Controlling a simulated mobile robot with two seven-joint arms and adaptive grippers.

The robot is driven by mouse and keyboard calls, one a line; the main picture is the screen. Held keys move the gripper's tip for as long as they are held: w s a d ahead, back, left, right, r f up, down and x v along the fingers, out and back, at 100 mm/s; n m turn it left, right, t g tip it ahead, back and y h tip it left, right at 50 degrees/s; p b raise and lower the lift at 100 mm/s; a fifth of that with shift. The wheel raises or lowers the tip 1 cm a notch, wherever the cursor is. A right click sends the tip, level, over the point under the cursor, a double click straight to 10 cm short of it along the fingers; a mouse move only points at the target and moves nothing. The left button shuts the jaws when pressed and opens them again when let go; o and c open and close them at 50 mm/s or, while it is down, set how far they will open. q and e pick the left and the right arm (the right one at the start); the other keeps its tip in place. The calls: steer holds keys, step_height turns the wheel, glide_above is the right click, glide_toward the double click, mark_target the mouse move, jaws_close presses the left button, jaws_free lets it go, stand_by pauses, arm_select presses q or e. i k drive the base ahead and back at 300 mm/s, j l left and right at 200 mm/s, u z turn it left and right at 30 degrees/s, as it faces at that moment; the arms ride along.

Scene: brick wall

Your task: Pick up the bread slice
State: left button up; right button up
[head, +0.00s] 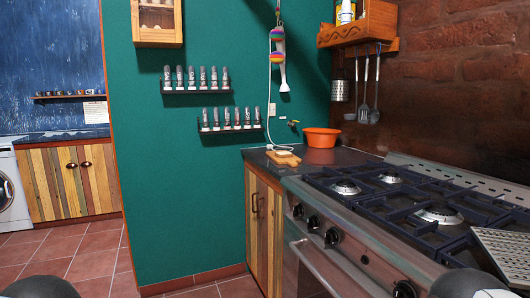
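I cannot make out a bread slice for certain. A small light tan board-like piece (284,158) lies on the dark counter in the far corner, left of the stove. A thin pale thing (280,148) is just behind it. Either is too small to identify surely. Neither of my grippers is in view. Dark rounded parts of my own arms show only at the bottom left and bottom right edges.
The gas stove (400,195) fills the right side. Utensils hang below a wooden shelf (360,30). Spice racks (197,91) line the green wall. Tiled floor is free at left.

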mark_target(284, 154)
steer(key=i+j+u, duration=0.1)
steer(key=i+u, duration=0.3)
steer(key=i, duration=1.8)
